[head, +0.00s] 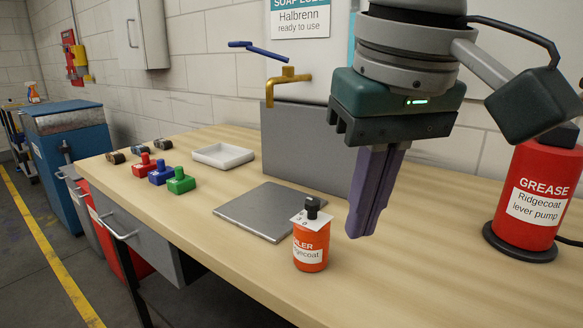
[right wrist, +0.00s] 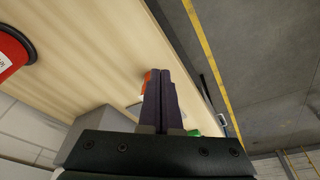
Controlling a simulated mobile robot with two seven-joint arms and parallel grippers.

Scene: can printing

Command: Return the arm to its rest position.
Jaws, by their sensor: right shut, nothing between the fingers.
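My right gripper (head: 366,222) hangs above the wooden bench in the head view, fingers pointing down and pressed together. In the right wrist view its purple fingers (right wrist: 163,75) are also together with nothing between them. A light plate and a black knob sit on the can's top. My left gripper is not in view.
A red grease pump (head: 537,190) stands at the right. A grey flat plate (head: 255,211), a white tray (head: 223,155) and red, blue and green blocks (head: 181,181) lie on the wooden bench (head: 215,262). A grey upright panel (head: 306,148) and brass tap (head: 286,79) are behind.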

